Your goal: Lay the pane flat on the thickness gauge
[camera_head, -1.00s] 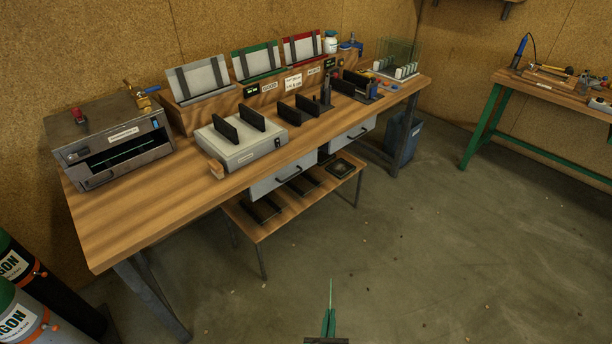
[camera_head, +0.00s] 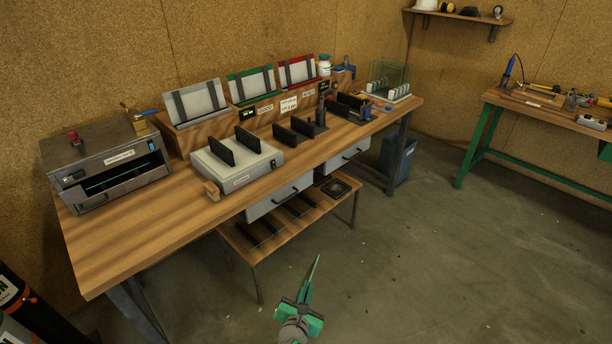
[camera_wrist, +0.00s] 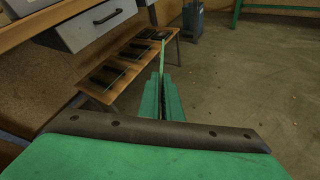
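My gripper (camera_head: 305,302), with green fingers, is in front of the bench over open floor. It is shut on a thin pane (camera_head: 314,272), seen nearly edge-on as a green sliver standing up beyond the fingertips. In the wrist view the pane (camera_wrist: 162,56) juts from between the fingers (camera_wrist: 161,84). I cannot read which device is the thickness gauge. A grey box (camera_head: 264,168) with two upright black plates stands at the middle of the bench. Further right are other black plate pairs, with a dark post (camera_head: 321,110) by one of them.
An oven-like box (camera_head: 110,165) with a slot stands at the bench's left end. White, green and red racks line the back. A glass rack (camera_head: 390,90) is at the far right. A low shelf (camera_head: 285,232) sticks out below the bench (camera_head: 120,250). The floor to the right is clear.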

